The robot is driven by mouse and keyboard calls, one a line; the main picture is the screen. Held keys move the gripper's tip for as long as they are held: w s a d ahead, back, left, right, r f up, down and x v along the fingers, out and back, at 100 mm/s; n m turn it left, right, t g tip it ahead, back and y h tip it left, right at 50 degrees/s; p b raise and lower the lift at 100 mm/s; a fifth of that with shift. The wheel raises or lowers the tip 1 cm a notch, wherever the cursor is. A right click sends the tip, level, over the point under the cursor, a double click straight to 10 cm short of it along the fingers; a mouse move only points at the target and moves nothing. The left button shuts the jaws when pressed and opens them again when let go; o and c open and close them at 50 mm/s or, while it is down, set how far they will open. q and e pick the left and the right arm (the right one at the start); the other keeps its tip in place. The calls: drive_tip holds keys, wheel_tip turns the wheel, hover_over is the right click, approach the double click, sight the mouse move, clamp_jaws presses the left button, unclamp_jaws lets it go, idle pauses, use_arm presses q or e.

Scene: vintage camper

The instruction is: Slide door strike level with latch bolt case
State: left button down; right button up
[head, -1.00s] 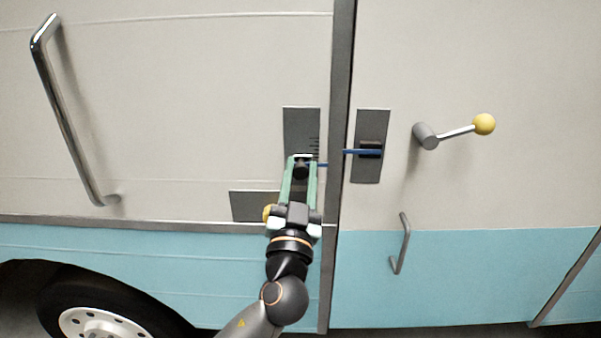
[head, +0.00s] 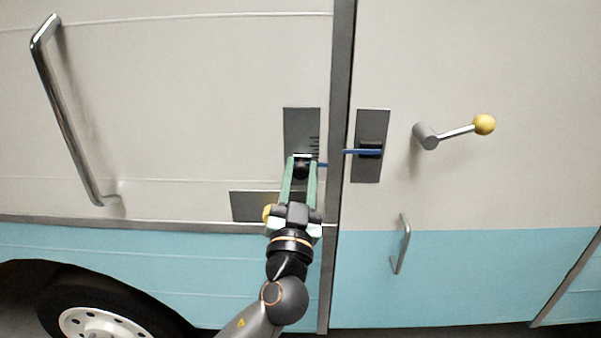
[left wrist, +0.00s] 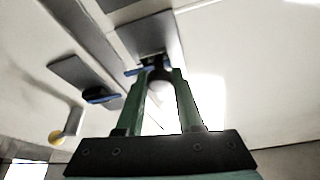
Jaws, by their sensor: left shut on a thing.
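The door strike (head: 302,169) is a small dark block with a pale top edge and a blue pointer, on a grey plate (head: 301,122) with scale marks left of the door gap. My left gripper (head: 301,168) is shut on the strike, with its green fingers on either side. The left wrist view shows the strike's dark rounded part (left wrist: 160,77) between the fingertips. The latch bolt case (head: 370,149) is a black block with a blue line, on the grey plate right of the gap. The strike's blue pointer sits lower in the head view than the case's blue line.
A dark vertical trim strip (head: 341,110) runs between the plates. A yellow-knobbed lever (head: 456,131) and a small handle (head: 402,245) are to the right. A long grab bar (head: 65,110) is at left. Another grey plate (head: 250,206) lies beside my gripper.

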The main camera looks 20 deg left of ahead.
sight(303, 137)
use_arm(q)
wheel_tip(303, 137, up, 3)
drive_tip(key=shift+r+p, duration=0.1)
drive_tip(key=shift+p, duration=0.55)
drive_tip(key=shift+r, duration=0.15)
drive_tip(key=c, duration=0.8)
unclamp_jaws()
drive_tip(key=shift+o, duration=1.3)
use_arm(e)
drive_tip(key=shift+s+d+r, duration=0.3)
drive_tip(key=shift+d, duration=0.15)
use_arm(q)
drive_tip(key=shift+f, duration=0.3)
